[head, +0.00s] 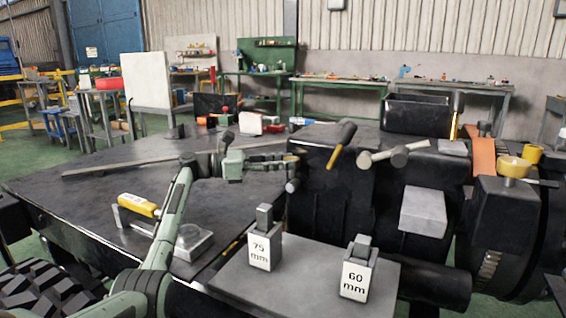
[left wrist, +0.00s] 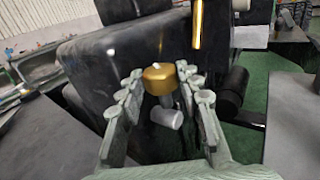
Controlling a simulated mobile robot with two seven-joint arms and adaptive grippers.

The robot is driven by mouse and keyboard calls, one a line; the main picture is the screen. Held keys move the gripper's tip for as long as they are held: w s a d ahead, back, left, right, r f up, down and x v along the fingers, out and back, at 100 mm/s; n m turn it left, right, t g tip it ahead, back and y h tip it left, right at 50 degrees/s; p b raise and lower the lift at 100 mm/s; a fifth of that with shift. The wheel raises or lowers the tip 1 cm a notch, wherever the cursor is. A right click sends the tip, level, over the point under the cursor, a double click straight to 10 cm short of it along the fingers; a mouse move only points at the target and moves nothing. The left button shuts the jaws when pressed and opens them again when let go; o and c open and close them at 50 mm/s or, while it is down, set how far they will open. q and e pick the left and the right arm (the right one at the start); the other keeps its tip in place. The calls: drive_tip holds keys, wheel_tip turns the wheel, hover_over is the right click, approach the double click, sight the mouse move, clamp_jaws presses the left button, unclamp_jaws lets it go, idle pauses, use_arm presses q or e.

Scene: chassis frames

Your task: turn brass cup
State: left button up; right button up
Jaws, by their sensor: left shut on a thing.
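The brass cup (left wrist: 158,80) shows in the left wrist view between the fingertips of my left gripper (left wrist: 160,85), with a grey cylinder (left wrist: 167,118) just below it. My left gripper is shut on the brass cup. In the head view my left gripper (head: 290,161) reaches right, its tips at the left end of a large black block (head: 333,180). The brass cup cannot be made out there; the gripper seems to hide it. The grey cylinder (head: 292,186) shows just under the tips. My right gripper is not in view.
Grey blocks marked 75 mm (head: 264,245) and 60 mm (head: 357,272) stand on a grey plate in front. Hammer-like tools (head: 342,143) lie on the black block. A yellow-handled tool (head: 138,205) lies on the dark table at left. A yellow-capped part (head: 514,167) is far right.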

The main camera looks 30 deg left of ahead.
use_arm(q)
drive_tip(key=o, duration=1.2)
drive_tip(key=shift+c, duration=0.2)
drive_tip(key=v, duration=0.8)
